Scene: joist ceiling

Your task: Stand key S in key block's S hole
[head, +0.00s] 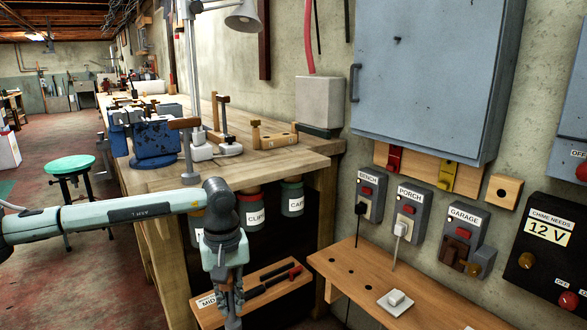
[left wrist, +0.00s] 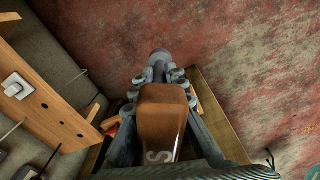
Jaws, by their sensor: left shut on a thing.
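Key S (left wrist: 163,115) has a brown, block-like handle with a pale S on it. It is between the fingers of my left gripper (left wrist: 160,85) in the left wrist view, which is shut on it. The key is mostly hidden by the fingers there. My right gripper is not in view.
The workbench (head: 285,164) carries a blue vise (head: 154,140) and brown-handled tools near the block. A wooden shelf with holes (head: 340,262) holds a white switch (head: 396,300). A low shelf (head: 268,284) holds pliers. A green stool (head: 71,166) stands left.

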